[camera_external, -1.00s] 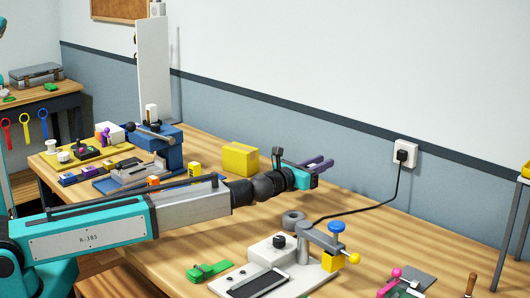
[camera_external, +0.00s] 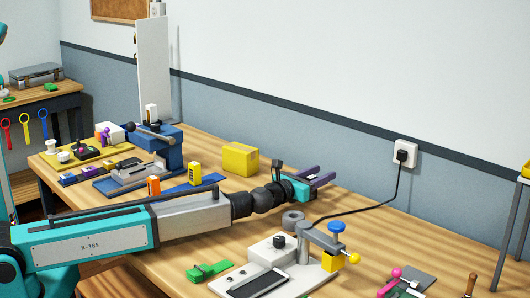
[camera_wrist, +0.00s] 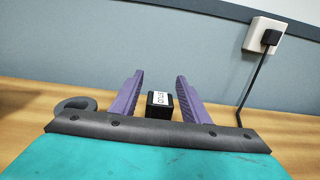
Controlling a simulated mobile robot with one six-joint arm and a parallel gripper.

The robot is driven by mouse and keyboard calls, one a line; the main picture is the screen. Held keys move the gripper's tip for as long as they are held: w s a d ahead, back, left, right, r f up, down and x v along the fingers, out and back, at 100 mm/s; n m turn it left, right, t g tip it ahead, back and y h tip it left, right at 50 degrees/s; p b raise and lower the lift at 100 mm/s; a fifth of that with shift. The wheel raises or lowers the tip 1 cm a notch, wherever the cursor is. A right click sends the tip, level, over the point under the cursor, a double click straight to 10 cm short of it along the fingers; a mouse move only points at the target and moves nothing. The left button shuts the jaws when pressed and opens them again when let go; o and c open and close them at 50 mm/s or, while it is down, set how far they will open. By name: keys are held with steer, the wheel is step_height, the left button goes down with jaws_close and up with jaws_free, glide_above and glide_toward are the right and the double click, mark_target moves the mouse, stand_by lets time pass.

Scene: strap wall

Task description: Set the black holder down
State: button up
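The black holder (camera_wrist: 160,106), a small dark block with a white printed label, shows in the wrist view between my purple fingers. A gap shows on each side of it. I cannot tell whether its underside touches the table. My gripper (camera_external: 324,177) is low over the back of the wooden workbench (camera_external: 350,212) in the external view, and its fingers are apart. The gripper (camera_wrist: 160,88) also looks open in the wrist view. I cannot make out the holder in the external view.
A grey ring (camera_external: 292,219) lies close to my gripper, near a clamp fixture (camera_external: 308,245). A black cord runs from the wall socket (camera_external: 404,153) down to the bench on the right. A yellow box (camera_external: 239,160) stands behind my arm. The wall is just beyond the bench.

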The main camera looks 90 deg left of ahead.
steer(key=shift+r, duration=0.2)
steer(key=shift+v, duration=6)
